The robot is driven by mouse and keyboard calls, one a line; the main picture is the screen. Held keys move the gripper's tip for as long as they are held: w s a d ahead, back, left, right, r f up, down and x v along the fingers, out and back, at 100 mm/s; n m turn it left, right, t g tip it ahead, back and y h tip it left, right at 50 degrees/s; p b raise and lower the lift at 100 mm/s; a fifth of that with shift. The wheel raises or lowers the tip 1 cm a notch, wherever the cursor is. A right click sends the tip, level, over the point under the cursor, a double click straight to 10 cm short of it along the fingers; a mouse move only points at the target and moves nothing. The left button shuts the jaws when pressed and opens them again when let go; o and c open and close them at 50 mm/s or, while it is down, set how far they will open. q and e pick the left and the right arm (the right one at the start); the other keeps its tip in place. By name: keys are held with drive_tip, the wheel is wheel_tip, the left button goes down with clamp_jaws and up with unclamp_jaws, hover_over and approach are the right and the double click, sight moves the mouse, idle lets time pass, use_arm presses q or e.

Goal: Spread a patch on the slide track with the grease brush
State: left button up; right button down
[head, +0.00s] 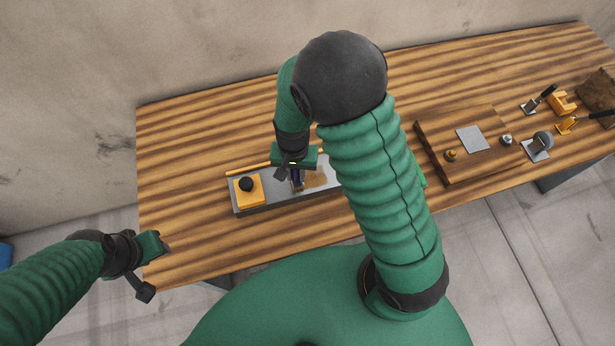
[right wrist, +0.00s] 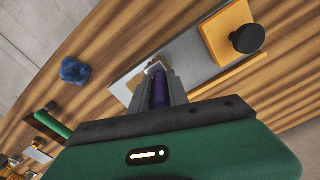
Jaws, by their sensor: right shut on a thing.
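The grease brush has a dark purple handle (right wrist: 158,88) held between the fingers of my right gripper (right wrist: 160,92). The gripper is shut on it, and it also shows in the head view (head: 295,172). The brush's pale tip (right wrist: 155,67) is at the grey slide track; whether it touches cannot be told. The slide track (head: 275,194) carries an orange block with a black knob (head: 248,188) at its left end. A brown patch (head: 316,178) shows on the track right of the brush. My left gripper (head: 152,262) hangs by the table's left front corner, its jaws unclear.
A yellow rod (head: 252,168) lies along the track's back edge. In the right wrist view, a blue fuzzy wad (right wrist: 75,71) lies on the table. A wooden board (head: 440,130) with a grey plate stands to the right. Small tools and parts lie beyond it. The table's left is clear.

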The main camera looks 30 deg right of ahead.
idle(0.4)
wheel_tip(320, 180, up, 5)
drive_tip(key=p, duration=0.5)
drive_tip(key=shift+r, duration=0.15)
drive_tip(key=shift+s, duration=0.1)
drive_tip(key=shift+f, duration=0.25)
drive_tip(key=n+b, duration=0.2)
drive_tip(key=w+f+n+b, duration=0.1)
drive_tip(key=n+b, duration=0.1)
drive_tip(key=b, duration=0.1)
drive_tip(key=d+f+n+b, duration=0.1)
drive_tip(key=n+b, duration=0.1)
drive_tip(key=b, duration=0.1)
drive_tip(key=shift+w+d, duration=0.1)
drive_tip(key=shift+w, duration=0.3)
drive_tip(key=shift+d+r+n+b, duration=0.1)
drive_tip(key=shift+r+n+b, duration=0.15)
drive_tip(key=shift+n, duration=0.25)
drive_tip(key=shift+d+r, duration=0.1)
drive_tip(key=shift+r, duration=0.15)
